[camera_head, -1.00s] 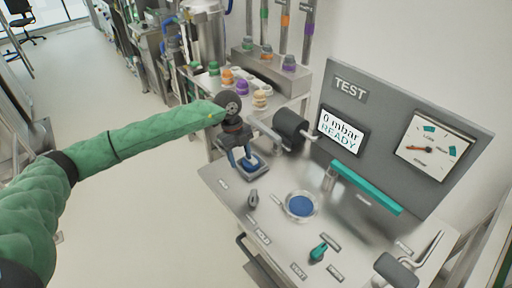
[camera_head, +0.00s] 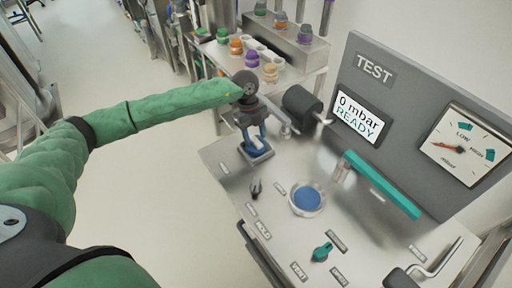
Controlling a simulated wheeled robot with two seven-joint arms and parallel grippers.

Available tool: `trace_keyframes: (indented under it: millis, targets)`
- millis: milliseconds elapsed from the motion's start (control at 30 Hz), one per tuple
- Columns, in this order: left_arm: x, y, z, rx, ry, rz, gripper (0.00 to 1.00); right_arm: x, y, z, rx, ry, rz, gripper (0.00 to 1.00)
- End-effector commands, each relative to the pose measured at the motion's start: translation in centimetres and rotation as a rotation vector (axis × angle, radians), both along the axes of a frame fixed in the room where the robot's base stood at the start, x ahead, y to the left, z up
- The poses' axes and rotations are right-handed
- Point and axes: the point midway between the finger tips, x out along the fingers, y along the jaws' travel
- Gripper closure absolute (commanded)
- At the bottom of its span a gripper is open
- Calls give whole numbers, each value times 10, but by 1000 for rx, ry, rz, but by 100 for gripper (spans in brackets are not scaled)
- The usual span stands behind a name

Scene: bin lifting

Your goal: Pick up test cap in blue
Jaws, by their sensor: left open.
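My left gripper (camera_head: 255,146) points down over a small square holder (camera_head: 262,157) at the back left of the test bench. Its two blue-grey fingers are apart, with their tips at the holder. A blue piece, seemingly the blue test cap (camera_head: 254,151), shows in the holder between and below the fingertips. The fingers partly hide it, and I cannot tell whether they touch it. My right gripper is not in view.
A round port with a blue disc (camera_head: 307,199) sits mid-bench. A black cylinder (camera_head: 303,106) stands close right of my gripper. The TEST panel (camera_head: 390,75) with teal bar rises behind. A rack with coloured caps (camera_head: 252,58) stands beyond. Knobs and a lever occupy the front.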

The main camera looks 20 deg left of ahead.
Motion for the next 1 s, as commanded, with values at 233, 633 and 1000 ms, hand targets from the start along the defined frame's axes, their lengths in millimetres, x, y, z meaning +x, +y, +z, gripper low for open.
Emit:
trace_keyframes:
  millis: [233,633,1000]
  targets:
    - [-2,-2,-11,0,-1,0,51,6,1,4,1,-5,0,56]
    - [-2,-3,-10,1,-1,0,100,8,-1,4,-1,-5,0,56]
    - [-2,-3,-1,0,-2,-1,100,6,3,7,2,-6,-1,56]
